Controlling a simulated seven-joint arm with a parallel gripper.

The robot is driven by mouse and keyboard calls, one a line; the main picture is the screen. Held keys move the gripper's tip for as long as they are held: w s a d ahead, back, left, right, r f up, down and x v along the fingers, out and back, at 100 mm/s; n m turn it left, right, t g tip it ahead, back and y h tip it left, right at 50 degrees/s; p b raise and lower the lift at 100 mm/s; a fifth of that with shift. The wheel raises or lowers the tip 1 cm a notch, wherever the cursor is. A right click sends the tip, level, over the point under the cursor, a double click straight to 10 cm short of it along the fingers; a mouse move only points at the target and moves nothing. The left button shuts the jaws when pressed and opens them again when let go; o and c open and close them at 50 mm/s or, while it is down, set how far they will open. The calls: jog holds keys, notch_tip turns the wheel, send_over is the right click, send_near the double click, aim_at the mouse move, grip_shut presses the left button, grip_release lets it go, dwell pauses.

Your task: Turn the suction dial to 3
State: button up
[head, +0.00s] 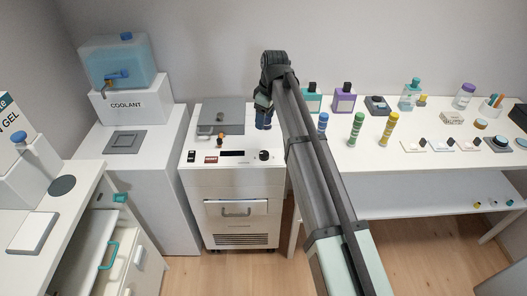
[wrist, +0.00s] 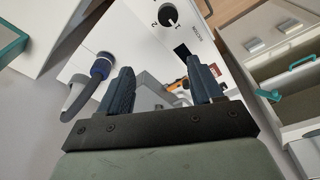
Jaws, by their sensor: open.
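The dial is a round black knob with a white pointer mark, on the white front panel of the machine. It is at the top of the wrist view (wrist: 169,15) and on the right of the panel in the head view (head: 264,155). Printed numbers 1 and 2 show beside it, and the mark appears to point near 1. The rest of the scale is cut off. My gripper (wrist: 158,68) is open, with two dark blue fingers apart and nothing between them. In the head view my gripper (head: 264,113) is above the machine, apart from the dial.
The panel also has a dark display (head: 232,153), a red label (head: 211,159) and a black switch (head: 191,156). A bottle-covered table (head: 360,158) stands at right.

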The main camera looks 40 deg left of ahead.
aim_at(263, 153)
jog(key=f+n, duration=0.1)
jog(key=f, duration=0.4)
jog(key=s+f+n+h, duration=0.1)
jog(key=f, duration=0.3)
jog(key=f+n, duration=0.2)
jog(key=f, duration=0.3)
jog(key=shift+s+d+f+h, duration=0.3)
jog(key=shift+d, duration=0.05)
jog(key=c, duration=1.1)
jog(key=shift+o, duration=0.2)
jog(key=shift+t, duration=0.3)
